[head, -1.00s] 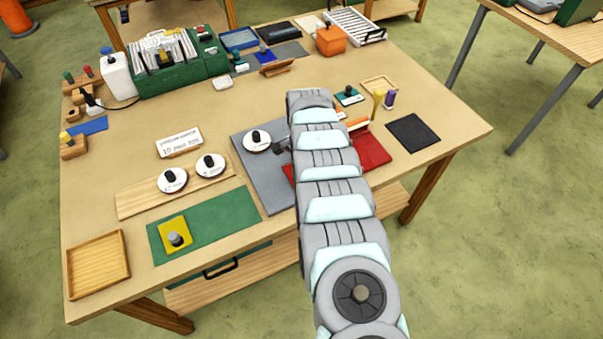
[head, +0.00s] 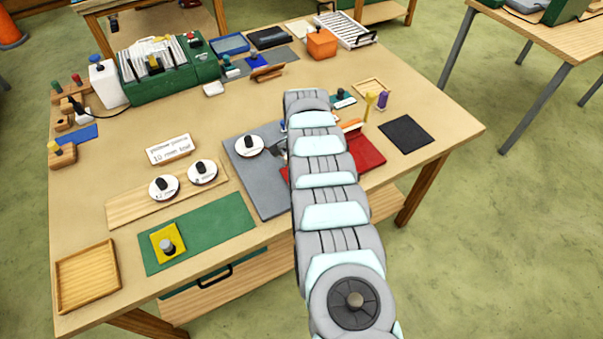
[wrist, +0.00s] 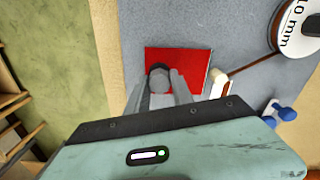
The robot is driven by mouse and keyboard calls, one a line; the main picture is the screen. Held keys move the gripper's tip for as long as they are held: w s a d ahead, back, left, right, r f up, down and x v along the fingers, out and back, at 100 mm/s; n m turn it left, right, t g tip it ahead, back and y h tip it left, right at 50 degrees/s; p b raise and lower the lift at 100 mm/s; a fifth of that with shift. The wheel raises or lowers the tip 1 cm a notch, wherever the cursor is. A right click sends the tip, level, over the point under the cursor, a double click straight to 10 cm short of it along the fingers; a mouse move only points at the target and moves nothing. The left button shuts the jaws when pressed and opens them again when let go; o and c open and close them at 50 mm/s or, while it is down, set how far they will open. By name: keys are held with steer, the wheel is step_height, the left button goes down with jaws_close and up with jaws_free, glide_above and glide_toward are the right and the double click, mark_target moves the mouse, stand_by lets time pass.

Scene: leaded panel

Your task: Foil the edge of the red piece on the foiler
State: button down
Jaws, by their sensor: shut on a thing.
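The red piece (wrist: 190,60) is a flat red square with a grey knob (wrist: 159,74) in the wrist view. My gripper (wrist: 158,80) is shut on that knob, one finger on each side. The piece is over the grey base of the foiler (wrist: 240,55), beside a thin brown strip (wrist: 218,82). I cannot tell whether its edge touches the strip. A white foil roll marked 10 mm (wrist: 295,25) sits on the base. In the head view the foiler's grey base (head: 262,188) and roll (head: 248,146) show, but my arm hides the gripper and the red piece.
A red mat (head: 368,152) lies right of my arm and a black mat (head: 406,134) beyond it. A yellow piece (head: 162,248) lies on a green mat (head: 215,228). Two more rolls lie on a wooden board (head: 125,208). A blue-handled tool (wrist: 285,113) is near my gripper.

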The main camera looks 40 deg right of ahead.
steer(key=shift+s+d+b, duration=0.15)
steer(key=shift+d+b, duration=0.65)
steer(key=shift+b, duration=0.95)
steer(key=shift+s+d+b, duration=0.2)
steer(key=shift+d+b, duration=0.5)
steer(key=shift+b, duration=2.6)
steer(key=shift+w+a+r+p, duration=0.1)
steer(key=shift+p, duration=0.4)
steer(key=shift+w+a+p, duration=0.15)
steer(key=shift+a+p, duration=0.5)
steer(key=shift+p, duration=1.35)
steer(key=shift+w+a+p, duration=0.3)
steer(key=shift+a+p, duration=0.65)
steer(key=shift+p, duration=0.7)
steer(key=shift+w+a+p, duration=0.3)
steer(key=shift+a+p, duration=0.6)
steer(key=shift+p, duration=0.7)
